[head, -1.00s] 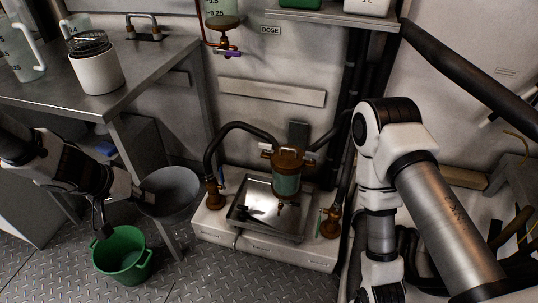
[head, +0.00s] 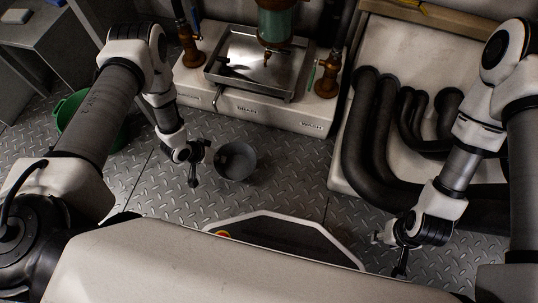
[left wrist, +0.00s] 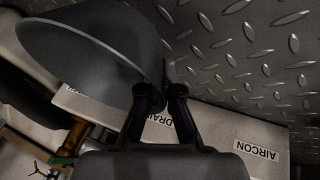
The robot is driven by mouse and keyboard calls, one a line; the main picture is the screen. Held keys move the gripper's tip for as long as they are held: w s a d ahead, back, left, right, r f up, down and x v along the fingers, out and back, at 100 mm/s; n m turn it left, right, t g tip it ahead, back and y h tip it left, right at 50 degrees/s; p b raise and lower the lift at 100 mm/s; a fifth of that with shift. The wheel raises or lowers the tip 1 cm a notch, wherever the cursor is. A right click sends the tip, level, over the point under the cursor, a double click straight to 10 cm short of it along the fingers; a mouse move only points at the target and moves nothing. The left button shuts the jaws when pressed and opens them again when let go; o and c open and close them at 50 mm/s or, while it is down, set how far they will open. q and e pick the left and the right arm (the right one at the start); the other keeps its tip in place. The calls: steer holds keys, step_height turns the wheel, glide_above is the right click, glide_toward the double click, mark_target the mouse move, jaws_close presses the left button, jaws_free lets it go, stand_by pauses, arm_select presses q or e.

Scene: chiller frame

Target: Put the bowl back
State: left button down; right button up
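The grey bowl (head: 236,160) hangs over the metal floor in front of the white drain unit. Its open side faces up toward the head camera. My left gripper (head: 194,172) is at the bowl's left side. In the left wrist view the bowl (left wrist: 85,50) fills the upper left, and the left gripper's fingertips (left wrist: 161,95) are close together on its rim. My right gripper (head: 400,262) is low at the right, away from the bowl, with nothing visible in it. Its fingers are too small and dark to read.
The white drain unit with a steel tray (head: 232,76) stands behind the bowl. A green bucket (head: 70,112) is on the floor at the left, partly behind my left arm. Thick black hoses (head: 365,150) run at the right. The floor around the bowl is clear.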

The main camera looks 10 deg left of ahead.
arm_select(q)
steer(key=shift+s+a+f, duration=0.1)
steer(key=shift+s+f, duration=0.05)
steer(key=shift+f, duration=0.6)
steer(key=w+d+b, duration=0.2)
steer(key=w, duration=0.2)
steer(key=w+d+f+b, duration=0.1)
steer(key=w+d+b, duration=0.2)
steer(key=w, duration=0.1)
steer(key=w+d+b, duration=0.2)
steer(key=w+d, duration=0.1)
steer(key=w, duration=0.1)
steer(key=shift+w+d+f+b, duration=0.1)
steer(key=shift+w+f+b, duration=0.2)
steer(key=shift+b, duration=0.05)
steer(key=shift+w+d+f+b, duration=0.1)
steer(key=shift+w+f+b, duration=0.15)
steer(key=shift+b, duration=0.1)
steer(key=shift+f+b, duration=1.15)
steer(key=shift+f, duration=0.35)
steer(key=c, duration=1.3)
jaws_free()
